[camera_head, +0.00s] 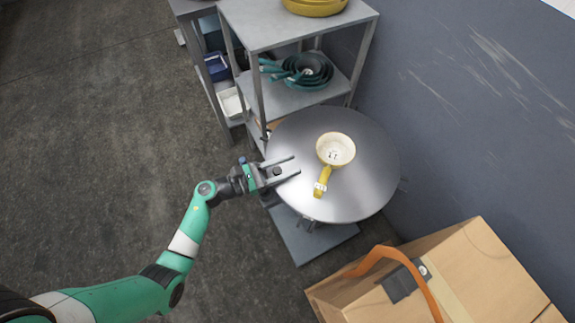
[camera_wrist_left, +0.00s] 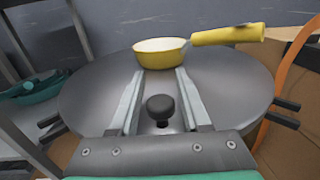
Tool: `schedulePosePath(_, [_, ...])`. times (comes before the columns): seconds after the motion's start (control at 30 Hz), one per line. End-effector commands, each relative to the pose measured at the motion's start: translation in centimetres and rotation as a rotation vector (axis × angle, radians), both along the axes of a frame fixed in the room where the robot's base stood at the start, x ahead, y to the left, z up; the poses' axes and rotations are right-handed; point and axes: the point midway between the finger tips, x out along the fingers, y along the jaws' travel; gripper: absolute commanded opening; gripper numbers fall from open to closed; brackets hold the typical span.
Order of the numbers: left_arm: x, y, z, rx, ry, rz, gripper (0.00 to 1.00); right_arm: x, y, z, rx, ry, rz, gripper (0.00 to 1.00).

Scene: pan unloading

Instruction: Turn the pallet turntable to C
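The turntable (camera_head: 370,190) is a round grey metal disc in the head view, and its surface (camera_wrist_left: 95,95) fills the middle of the left wrist view. A yellow pan (camera_head: 335,150) with a cream inside sits on it, its handle toward the lower left; it also shows in the left wrist view (camera_wrist_left: 160,57). My left gripper (camera_head: 297,165) is open over the disc's left edge. A black knob (camera_wrist_left: 160,107) stands between its parted fingers, with gaps on both sides. No letter C is legible. My right gripper is out of view.
A grey shelf (camera_head: 285,30) with dark green pans (camera_head: 305,70) stands behind the turntable. A cardboard box (camera_head: 470,260) with an orange strap is at the lower right. A wall (camera_head: 470,130) closes the right side. Floor at left is clear.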

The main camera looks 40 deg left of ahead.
Motion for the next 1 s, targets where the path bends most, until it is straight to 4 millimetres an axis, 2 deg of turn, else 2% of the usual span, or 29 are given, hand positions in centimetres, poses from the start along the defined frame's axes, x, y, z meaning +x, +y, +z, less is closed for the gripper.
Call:
schedulePosePath(0.03, [-0.01,0.0,0.0,0.0,0.0,0.0,0.37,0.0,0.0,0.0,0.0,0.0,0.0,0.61])
schedulePosePath(0.23, [-0.03,0.01,0.0,0.0,0.0,0.0,0.01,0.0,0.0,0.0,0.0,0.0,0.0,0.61])
schedulePosePath(1.0, [-0.03,0.01,0.0,0.0,0.0,0.0,0.0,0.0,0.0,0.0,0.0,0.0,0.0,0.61])
